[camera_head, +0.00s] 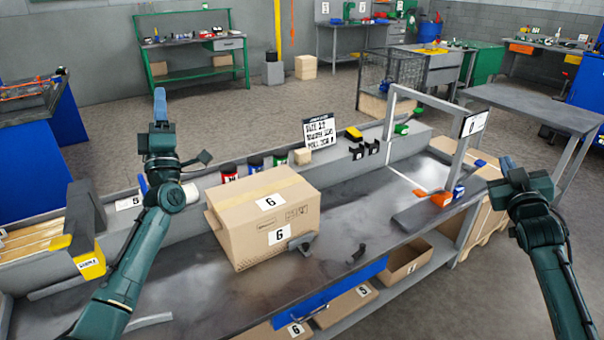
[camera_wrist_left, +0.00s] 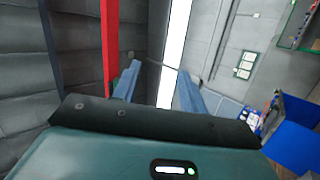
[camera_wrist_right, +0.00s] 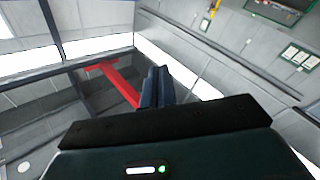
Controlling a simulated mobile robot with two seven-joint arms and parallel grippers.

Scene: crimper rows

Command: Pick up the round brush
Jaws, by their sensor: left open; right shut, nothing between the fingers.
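I cannot make out a round brush for certain in any view. A small dark object (camera_head: 357,254) lies on the grey bench (camera_head: 340,215) right of the large cardboard box, and a grey object (camera_head: 302,241) rests against the box's lower right corner; I cannot tell what either is. My left gripper (camera_head: 160,104) is raised left of the box, fingers pointing up. In the left wrist view its fingers (camera_wrist_left: 157,85) are apart and empty. My right gripper (camera_head: 506,166) is raised at the right end of the bench. In the right wrist view its fingers (camera_wrist_right: 154,88) are together and empty.
The large box (camera_head: 262,218) marked 6 fills the bench's middle left. A grey frame (camera_head: 455,150) stands at the right end, near orange and blue items (camera_head: 441,198). Small cans (camera_head: 229,172) and a sign (camera_head: 320,131) line the back ledge. The bench front is mostly clear.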

